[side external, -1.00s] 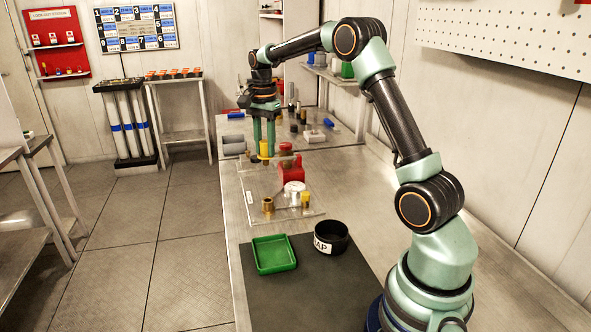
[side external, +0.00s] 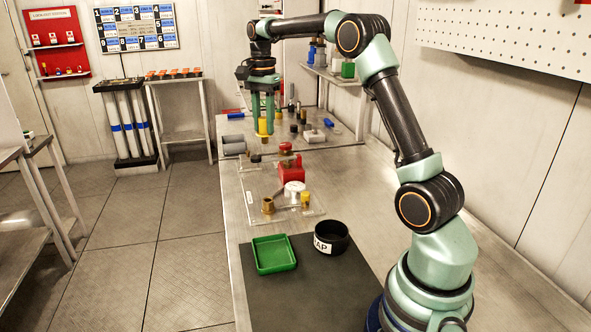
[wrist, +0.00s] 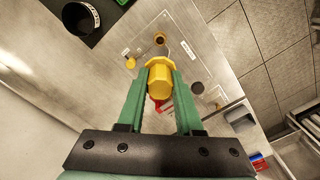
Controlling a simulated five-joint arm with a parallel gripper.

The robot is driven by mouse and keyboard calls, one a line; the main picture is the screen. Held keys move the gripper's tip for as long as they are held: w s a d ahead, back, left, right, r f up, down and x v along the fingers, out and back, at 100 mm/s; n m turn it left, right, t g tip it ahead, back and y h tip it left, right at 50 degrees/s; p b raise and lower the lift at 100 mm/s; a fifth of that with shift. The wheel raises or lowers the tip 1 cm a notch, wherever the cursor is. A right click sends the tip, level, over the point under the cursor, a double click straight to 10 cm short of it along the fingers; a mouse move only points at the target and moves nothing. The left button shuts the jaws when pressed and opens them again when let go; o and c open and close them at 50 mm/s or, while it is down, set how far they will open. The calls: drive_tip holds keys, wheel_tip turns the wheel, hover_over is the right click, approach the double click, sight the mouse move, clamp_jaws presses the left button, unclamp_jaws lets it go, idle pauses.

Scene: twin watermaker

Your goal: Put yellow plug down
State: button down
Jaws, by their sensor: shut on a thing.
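The yellow plug (side external: 263,127) is between the green fingers of my gripper (side external: 263,126), held upright in the air above the far part of the bench. In the wrist view the plug (wrist: 159,82) shows as a yellow hexagonal piece with a wider flange, clasped between the two fingertips (wrist: 160,88). The clear plate (side external: 250,205) with fittings lies below it and nearer the arm base.
On the plate are a red block (side external: 291,170), a white fitting (side external: 294,188), a brass fitting (side external: 268,206) and a small yellow piece (side external: 305,199). A green tray (side external: 273,254) and black cup (side external: 332,238) sit on the dark mat. Several small parts stand behind the gripper.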

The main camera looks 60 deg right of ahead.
drive_tip(key=s+a, duration=0.4)
drive_tip(key=a, duration=0.3)
hover_over(273, 256)
wheel_tip(273, 256, down, 21)
drive_tip(key=shift+f, duration=0.15)
drive_tip(key=shift+f, duration=0.1)
drive_tip(key=c, duration=0.6)
unclamp_jaws()
